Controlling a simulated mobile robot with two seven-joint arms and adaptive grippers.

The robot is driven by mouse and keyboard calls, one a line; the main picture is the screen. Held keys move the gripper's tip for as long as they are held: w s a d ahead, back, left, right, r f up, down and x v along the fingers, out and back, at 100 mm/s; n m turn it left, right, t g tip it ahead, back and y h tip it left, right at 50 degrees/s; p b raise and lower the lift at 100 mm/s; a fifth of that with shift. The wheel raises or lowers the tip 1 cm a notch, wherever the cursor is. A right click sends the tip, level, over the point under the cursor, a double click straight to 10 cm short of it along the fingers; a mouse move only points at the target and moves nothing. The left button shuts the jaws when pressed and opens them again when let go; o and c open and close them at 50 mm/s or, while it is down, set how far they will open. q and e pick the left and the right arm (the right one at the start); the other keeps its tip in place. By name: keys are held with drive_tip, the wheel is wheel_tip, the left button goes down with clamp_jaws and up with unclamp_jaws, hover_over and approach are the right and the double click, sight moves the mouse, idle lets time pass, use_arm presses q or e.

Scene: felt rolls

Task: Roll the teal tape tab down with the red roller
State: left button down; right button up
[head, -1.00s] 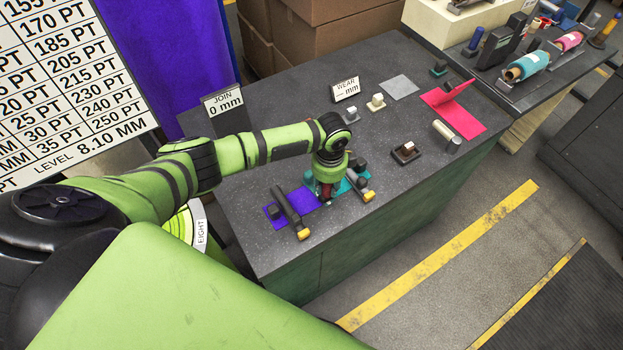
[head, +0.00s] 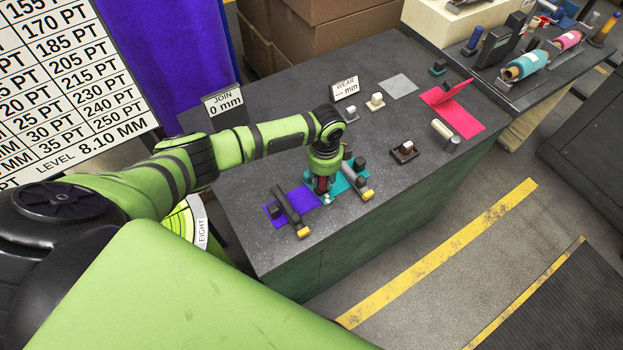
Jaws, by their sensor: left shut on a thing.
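My left gripper (head: 322,184) points down over the seam between a purple felt piece (head: 304,200) and a teal piece (head: 343,185) on the dark grey bench. It is shut on the red roller, which shows only as a small dark red patch between the fingers. The roller's lower end is close to the surface at the teal piece's left edge; I cannot tell whether it touches. The teal tape tab is too small and too covered by the gripper to make out separately. My right gripper is not in view.
Dark bars with yellow ends lie across the purple piece (head: 291,212) and the teal piece (head: 360,181). A small black tray (head: 405,153), a pale cylinder (head: 441,130) and a pink felt sheet (head: 462,120) are to the right. A "JOIN 0 mm" sign (head: 222,100) stands behind.

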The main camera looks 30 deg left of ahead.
use_arm(q)
drive_tip(key=shift+w+a, duration=0.25)
drive_tip(key=shift+a, duration=0.25)
drive_tip(key=shift+w+a, duration=0.2)
drive_tip(key=shift+a, duration=0.25)
drive_tip(key=shift+f+b, duration=0.6)
drive_tip(key=shift+f, duration=0.05)
drive_tip(key=shift+s+d+r, duration=0.1)
drive_tip(key=shift+d, duration=0.05)
drive_tip(key=shift+s+d+p, duration=0.3)
drive_tip(key=shift+d+p, duration=0.3)
drive_tip(key=shift+d, duration=0.15)
drive_tip(key=shift+d, duration=0.1)
drive_tip(key=shift+s+d+f, duration=0.2)
drive_tip(key=shift+s+d, duration=0.25)
drive_tip(key=shift+d, duration=0.3)
